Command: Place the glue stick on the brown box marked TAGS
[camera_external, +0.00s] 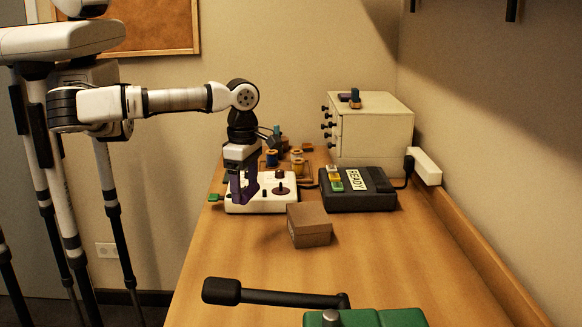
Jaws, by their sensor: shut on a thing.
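The brown box (309,226) stands on the wooden table, right of and nearer the camera than my gripper; I cannot read its marking from here. My gripper (242,200) points down, low over the left part of a white device with dark round knobs. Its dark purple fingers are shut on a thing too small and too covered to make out. I cannot pick out the glue stick for certain. A small green piece (214,197) shows left of the fingers, at the table's left edge.
The white device (265,206) lies beside my fingers. A dark READY box (357,189) with coloured buttons stands behind the brown box. Thread spools (297,163) and a drawer cabinet (371,133) stand behind. A green tool with a black lever (275,298) is in front.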

